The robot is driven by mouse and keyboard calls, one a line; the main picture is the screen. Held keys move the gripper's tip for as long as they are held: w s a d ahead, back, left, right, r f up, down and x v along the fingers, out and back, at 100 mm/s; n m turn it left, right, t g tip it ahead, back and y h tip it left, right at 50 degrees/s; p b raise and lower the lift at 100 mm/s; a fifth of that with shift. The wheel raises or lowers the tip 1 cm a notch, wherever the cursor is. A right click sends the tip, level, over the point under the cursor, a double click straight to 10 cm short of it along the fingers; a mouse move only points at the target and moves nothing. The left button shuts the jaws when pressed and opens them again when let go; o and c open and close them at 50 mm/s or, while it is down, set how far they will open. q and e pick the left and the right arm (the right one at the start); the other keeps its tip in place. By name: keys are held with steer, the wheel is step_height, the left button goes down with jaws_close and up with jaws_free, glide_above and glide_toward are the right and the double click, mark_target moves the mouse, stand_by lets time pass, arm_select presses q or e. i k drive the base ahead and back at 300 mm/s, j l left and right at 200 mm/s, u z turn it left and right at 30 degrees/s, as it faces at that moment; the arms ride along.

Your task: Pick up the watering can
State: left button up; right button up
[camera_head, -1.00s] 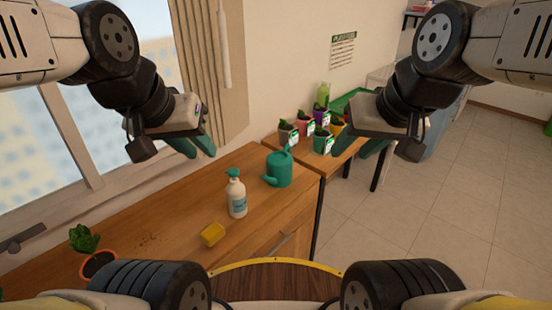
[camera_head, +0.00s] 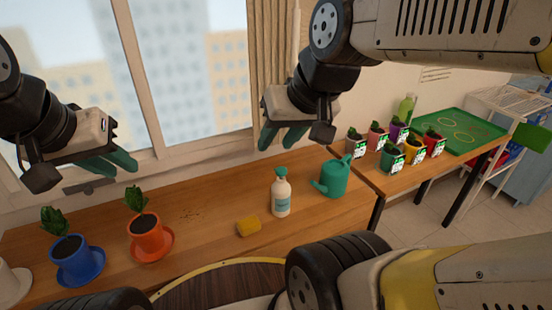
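The teal watering can (camera_head: 335,181) stands upright on the wooden table, near its right end. Its spout points left. My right gripper (camera_head: 281,139) hangs in the air above and to the left of the can, apart from it. Its green fingers look spread, with nothing between them. My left gripper (camera_head: 109,164) is in the air at the left, in front of the window, far from the can. Its fingers also look spread and empty.
Plants in an orange pot (camera_head: 147,240) and a blue pot (camera_head: 75,264) stand further left. Several small pots and a green tray (camera_head: 461,137) are on the right table.

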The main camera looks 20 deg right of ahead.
mark_target(335, 174)
steer(key=l+u, duration=0.7)
steer(key=k+l+u, duration=0.15)
steer(key=l+u, duration=0.2)
steer(key=k+l+u, duration=0.15)
steer(key=l+u, duration=0.25)
steer(key=k+l+u, duration=0.2)
steer(key=l+u, duration=0.15)
steer(key=k+l+u, duration=0.25)
steer(key=k+l, duration=1.35)
